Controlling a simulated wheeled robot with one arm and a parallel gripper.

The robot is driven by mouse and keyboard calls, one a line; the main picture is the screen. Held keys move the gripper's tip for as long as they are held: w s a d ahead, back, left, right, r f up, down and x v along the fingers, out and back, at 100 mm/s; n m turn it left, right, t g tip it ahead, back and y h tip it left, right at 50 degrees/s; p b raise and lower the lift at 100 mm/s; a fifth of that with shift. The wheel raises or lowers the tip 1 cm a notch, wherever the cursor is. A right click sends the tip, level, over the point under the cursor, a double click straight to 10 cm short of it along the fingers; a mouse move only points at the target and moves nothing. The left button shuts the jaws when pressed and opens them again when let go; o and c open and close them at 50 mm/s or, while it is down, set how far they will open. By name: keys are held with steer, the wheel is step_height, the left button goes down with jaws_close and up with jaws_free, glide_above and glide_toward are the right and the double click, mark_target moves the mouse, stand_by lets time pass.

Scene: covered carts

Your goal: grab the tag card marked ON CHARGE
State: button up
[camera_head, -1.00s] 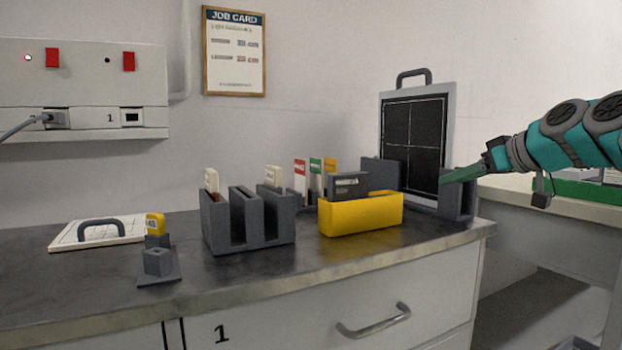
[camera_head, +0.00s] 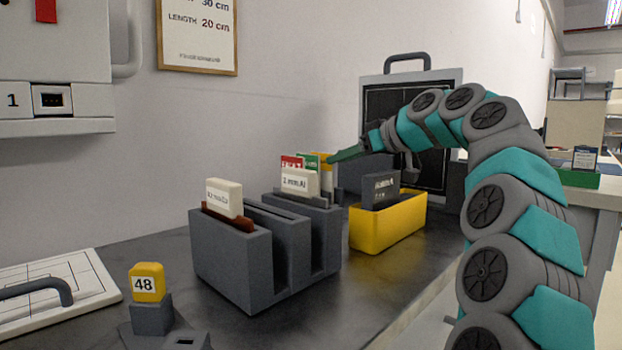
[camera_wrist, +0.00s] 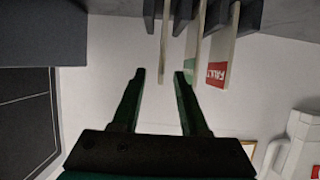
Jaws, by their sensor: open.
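Three upright tag cards stand in a dark holder behind the grey slotted block: a red-topped card (camera_head: 291,161), a green-topped card (camera_head: 311,159) and a yellow-topped card (camera_head: 327,160). I cannot read ON CHARGE on any of them. My gripper (camera_head: 335,155) is near the yellow-topped card in the head view. In the wrist view my gripper (camera_wrist: 160,74) is open and empty. A card seen nearly edge-on (camera_wrist: 165,42) lies just beyond the fingertips, roughly in line with the gap. The green card (camera_wrist: 190,50) and red card (camera_wrist: 217,74) are to its right.
The grey slotted block (camera_head: 235,263) holds two white-tabbed pieces. A yellow bin (camera_head: 385,228) with a dark box in it stands below my arm. A dark framed panel (camera_head: 455,80) leans behind the arm. A yellow 48 tag (camera_head: 147,282) is at front left.

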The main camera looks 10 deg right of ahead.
mark_target(322, 165)
steer(key=x, duration=0.7)
steer(key=shift+s, duration=0.1)
jaws_close()
stand_by(0.5)
